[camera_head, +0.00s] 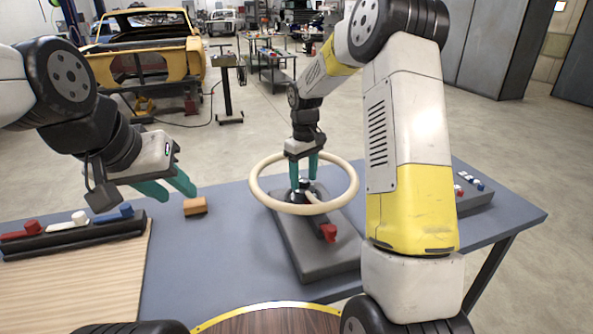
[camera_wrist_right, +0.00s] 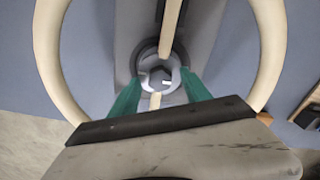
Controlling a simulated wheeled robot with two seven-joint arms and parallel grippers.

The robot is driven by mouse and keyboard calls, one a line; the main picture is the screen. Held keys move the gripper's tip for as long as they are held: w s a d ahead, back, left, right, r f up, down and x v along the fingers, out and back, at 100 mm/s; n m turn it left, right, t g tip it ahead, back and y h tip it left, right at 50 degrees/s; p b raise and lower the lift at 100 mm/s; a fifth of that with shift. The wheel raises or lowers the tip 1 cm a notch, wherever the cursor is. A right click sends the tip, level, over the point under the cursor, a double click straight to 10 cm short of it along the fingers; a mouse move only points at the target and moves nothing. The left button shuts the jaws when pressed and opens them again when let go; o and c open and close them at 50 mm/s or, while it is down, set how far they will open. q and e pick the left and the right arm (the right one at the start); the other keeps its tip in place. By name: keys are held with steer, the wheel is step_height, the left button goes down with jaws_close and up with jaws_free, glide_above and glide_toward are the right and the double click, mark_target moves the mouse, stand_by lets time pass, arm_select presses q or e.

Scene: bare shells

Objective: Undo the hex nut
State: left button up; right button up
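A cream ring-shaped handwheel (camera_head: 259,190) stands above a grey base plate (camera_head: 300,252) on the table. At its hub is a light grey hex nut (camera_wrist_right: 149,75), seen from above in the right wrist view; the head view mostly hides it. My right gripper (camera_head: 303,180) points down inside the ring, its green fingers on either side of the nut. They also show in the right wrist view (camera_wrist_right: 160,88), their tips close against the nut's sides; I cannot tell whether they press on it. My left gripper (camera_head: 178,190) is open and empty above the table's left part.
A red handle (camera_head: 328,232) sits on the plate. An orange-brown block (camera_head: 195,206) lies left of the ring. A dark rack with red, white and blue pieces (camera_head: 75,236) is at far left, and a grey panel (camera_head: 474,194) at right.

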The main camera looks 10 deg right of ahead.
mark_target(304, 180)
step_height(304, 180, up, 8)
steer(key=shift+f, duration=0.25)
steer(key=shift+r, duration=0.15)
stand_by(0.3)
steer(key=shift+s+r, duration=0.1)
steer(key=s+d+r+m+t+y, duration=0.1)
steer(key=s+r+m+t, duration=0.1)
steer(key=s+r, duration=0.6)
steer(key=s+d+r+m+t, duration=0.15)
steer(key=s+r, duration=0.25)
steer(key=s, duration=0.8)
steer(key=s+f+m+t+y, duration=0.1)
steer(key=s+f+m+t, duration=0.1)
steer(key=s, duration=0.6)
steer(key=shift+s+a+m+t, duration=0.35)
steer(key=shift+s+a+m, duration=0.05)
steer(key=shift+m, duration=0.05)
